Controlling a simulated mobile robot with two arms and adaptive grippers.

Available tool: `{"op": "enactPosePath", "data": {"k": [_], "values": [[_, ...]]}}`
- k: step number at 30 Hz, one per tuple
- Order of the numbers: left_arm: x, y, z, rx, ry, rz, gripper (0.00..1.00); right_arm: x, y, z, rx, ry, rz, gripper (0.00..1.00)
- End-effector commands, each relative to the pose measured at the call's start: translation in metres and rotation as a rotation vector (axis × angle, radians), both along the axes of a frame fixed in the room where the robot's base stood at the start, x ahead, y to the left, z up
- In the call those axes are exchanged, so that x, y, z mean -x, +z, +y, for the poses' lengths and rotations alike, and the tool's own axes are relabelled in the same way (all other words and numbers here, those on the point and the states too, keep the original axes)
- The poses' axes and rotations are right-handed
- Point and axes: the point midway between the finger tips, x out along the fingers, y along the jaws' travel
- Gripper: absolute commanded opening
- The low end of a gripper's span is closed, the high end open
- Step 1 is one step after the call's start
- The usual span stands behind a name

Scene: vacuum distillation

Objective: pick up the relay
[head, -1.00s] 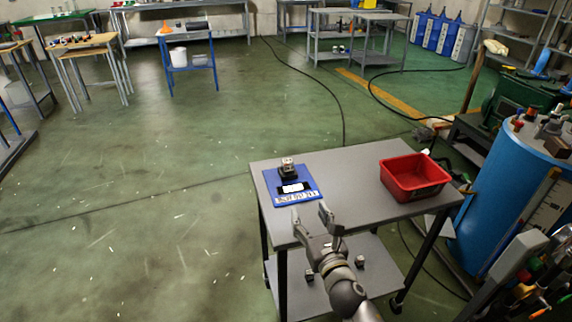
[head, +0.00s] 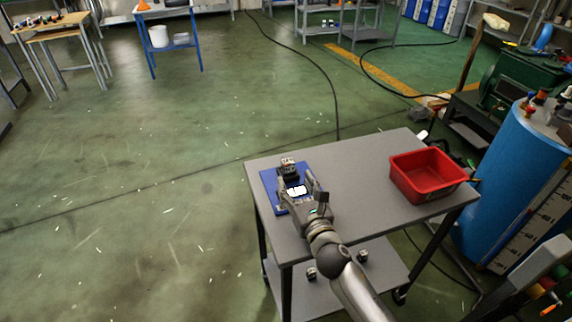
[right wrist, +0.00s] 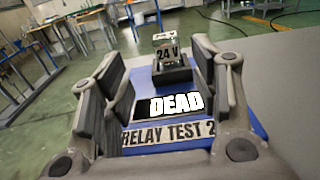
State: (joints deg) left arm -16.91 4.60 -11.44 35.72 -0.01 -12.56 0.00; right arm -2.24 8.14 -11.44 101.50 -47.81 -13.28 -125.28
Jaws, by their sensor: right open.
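The relay (head: 288,164) is a small clear-topped block in a black socket on a blue test board (head: 268,180) at the left of the grey cart top. In the right wrist view the relay (right wrist: 165,41) stands upright in its socket, marked "24 V", behind a display reading "DEAD" and a label "RELAY TEST 2". My right gripper (head: 298,179) is open and empty over the board. Its fingers (right wrist: 157,75) frame the board on both sides, with the relay ahead between them, apart from both. My left gripper is not in view.
A red bin (head: 428,174) stands at the right of the cart top (head: 350,165), with bare surface between it and the board. Small dark relay-like parts (head: 311,272) lie on the lower shelf. A blue cylinder (head: 510,190) stands right of the cart.

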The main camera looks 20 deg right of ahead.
Motion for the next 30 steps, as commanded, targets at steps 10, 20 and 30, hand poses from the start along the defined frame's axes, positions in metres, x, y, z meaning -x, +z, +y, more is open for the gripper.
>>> {"op": "enactPosePath", "data": {"k": [10,20,30], "values": [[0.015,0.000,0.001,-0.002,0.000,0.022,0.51,-0.040,0.001,0.001,0.000,0.000,-0.001,0.55],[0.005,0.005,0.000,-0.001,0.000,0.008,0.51,-0.072,0.004,-0.006,-0.001,-0.001,-0.001,0.55],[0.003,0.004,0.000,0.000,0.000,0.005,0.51,-0.094,0.003,-0.005,0.000,0.000,-0.001,0.55]]}}
